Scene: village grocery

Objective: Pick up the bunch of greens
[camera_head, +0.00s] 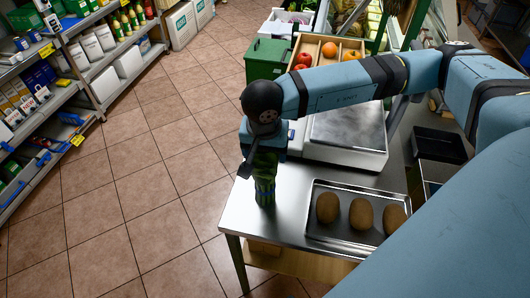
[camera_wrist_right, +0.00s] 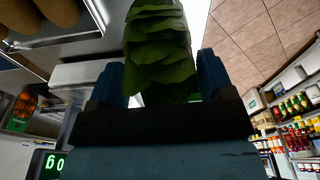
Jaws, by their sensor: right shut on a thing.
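The bunch of greens (camera_head: 265,183) is upright at the left end of the steel table (camera_head: 237,215), below my right gripper (camera_head: 264,154). My right gripper is shut on its upper part. I cannot tell whether its lower end touches the table. In the right wrist view, the layered green leaves (camera_wrist_right: 160,50) fill the space between the two blue fingers of the right gripper (camera_wrist_right: 160,85). My left gripper is not in view.
A metal tray (camera_head: 340,236) with three brown oval items stands right of the greens. A scale (camera_head: 345,135) is behind it. A black tray (camera_head: 438,145) lies farther right. A green crate (camera_head: 266,58) and a wooden fruit box (camera_head: 340,42) stand behind. The tiled floor at left is clear.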

